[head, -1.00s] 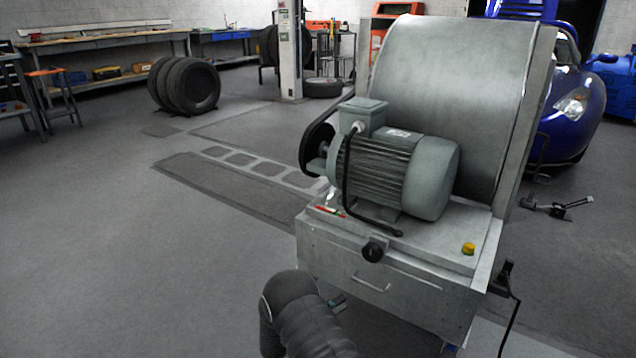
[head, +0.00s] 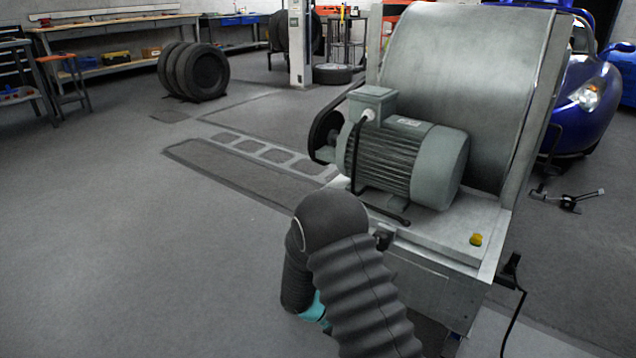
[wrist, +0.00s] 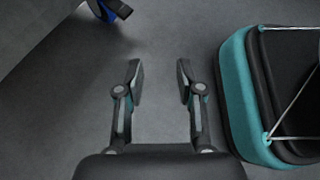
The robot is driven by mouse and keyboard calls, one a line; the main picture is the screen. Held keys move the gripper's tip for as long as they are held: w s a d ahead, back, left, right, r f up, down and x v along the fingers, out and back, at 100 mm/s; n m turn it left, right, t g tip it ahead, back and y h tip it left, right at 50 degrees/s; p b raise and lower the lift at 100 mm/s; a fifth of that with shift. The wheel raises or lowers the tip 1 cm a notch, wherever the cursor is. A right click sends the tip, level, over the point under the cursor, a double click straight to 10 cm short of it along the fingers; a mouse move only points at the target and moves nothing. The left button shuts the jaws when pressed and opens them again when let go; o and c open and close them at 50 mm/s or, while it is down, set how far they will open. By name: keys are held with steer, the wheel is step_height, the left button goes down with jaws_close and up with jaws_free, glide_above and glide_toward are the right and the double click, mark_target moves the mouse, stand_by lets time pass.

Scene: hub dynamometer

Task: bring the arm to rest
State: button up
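My gripper (wrist: 160,80) is open in the wrist view. Its two fingers stand apart with only bare grey floor between and beyond them, and it holds nothing. In the head view my arm (head: 345,265), in a dark ribbed cover, is bent in front of the dynamometer cabinet (head: 435,275) and hides part of its front. The gripper itself is hidden or out of frame there. The grey motor (head: 405,160) and large drum (head: 455,85) sit on the cabinet.
A small blue and black part (wrist: 108,10) shows at the wrist view's top left. Stacked tyres (head: 195,70) and a workbench (head: 110,40) stand far back left. A blue car (head: 580,100) is at right. Left floor is clear.

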steer(key=s+r+m+t+y+p, duration=0.1)
steer(key=s+r+m, duration=0.5)
steer(key=r, duration=0.7)
steer(key=s+d+r+m+t+y+p, duration=0.1)
steer(key=s+r+m+t+y, duration=0.3)
steer(key=r, duration=0.9)
steer(key=s+d+r+m+t+y+p, duration=0.1)
steer(key=s+r+m+y, duration=0.5)
steer(key=r, duration=0.7)
steer(key=shift+s+d+m+t+p, duration=0.25)
steer(key=shift+s+m+t+p, duration=0.8)
steer(key=shift+s, duration=1.1)
steer(key=shift+r+m+g, duration=0.1)
steer(key=shift+m+g, duration=0.15)
